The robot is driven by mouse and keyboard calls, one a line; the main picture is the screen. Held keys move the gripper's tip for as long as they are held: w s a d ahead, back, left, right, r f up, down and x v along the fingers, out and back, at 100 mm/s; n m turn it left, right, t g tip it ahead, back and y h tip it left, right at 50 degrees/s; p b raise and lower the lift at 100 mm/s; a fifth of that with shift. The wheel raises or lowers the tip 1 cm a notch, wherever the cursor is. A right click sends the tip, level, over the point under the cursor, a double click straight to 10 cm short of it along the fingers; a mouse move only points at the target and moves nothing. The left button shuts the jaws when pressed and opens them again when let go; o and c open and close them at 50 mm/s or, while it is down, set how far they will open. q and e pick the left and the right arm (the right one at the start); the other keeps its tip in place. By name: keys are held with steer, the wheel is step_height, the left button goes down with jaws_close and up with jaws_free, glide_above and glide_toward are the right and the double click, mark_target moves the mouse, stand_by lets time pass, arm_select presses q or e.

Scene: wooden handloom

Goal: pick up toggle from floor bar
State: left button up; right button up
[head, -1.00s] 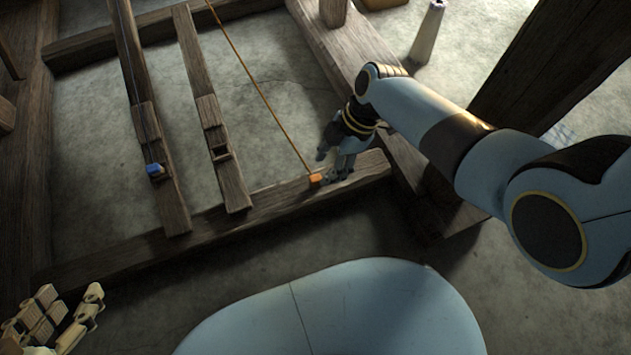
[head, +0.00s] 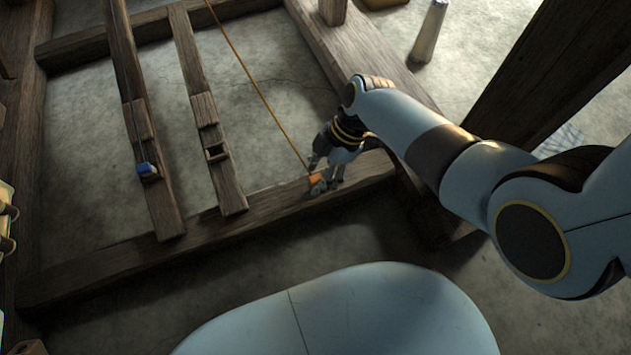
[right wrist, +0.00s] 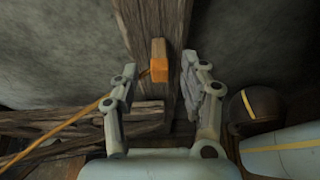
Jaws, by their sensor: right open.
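The orange toggle (head: 315,178) is on the wooden floor bar (head: 250,212), at the end of a taut orange cord (head: 255,88). My right gripper (head: 325,175) is low over the bar, around the toggle's place. In the right wrist view the toggle (right wrist: 159,60) shows between the tips of the open right gripper (right wrist: 164,69). I cannot tell whether the toggle lies fully between the fingers in depth. My left gripper is not clearly visible; only pale parts show at the left edge.
Two wooden bars (head: 222,178) run back from the floor bar, left of the cord. The farther left one (head: 164,211) carries a blue piece (head: 147,170). A pale cone (head: 429,32) stands at the back.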

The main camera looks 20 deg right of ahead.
steer(key=shift+a+f, duration=0.15)
steer(key=shift+f, duration=0.25)
arm_select(q)
steer(key=shift+m+t+h, duration=0.3)
steer(key=shift+t+h, duration=0.1)
steer(key=shift+t, duration=0.5)
steer(key=r, duration=0.1)
steer(key=w+r, duration=0.1)
steer(key=r, duration=0.2)
steer(key=shift+w+d, duration=0.25)
steer(key=shift+w, duration=0.05)
arm_select(e)
steer(key=c, duration=0.9)
steer(key=shift+o, duration=0.2)
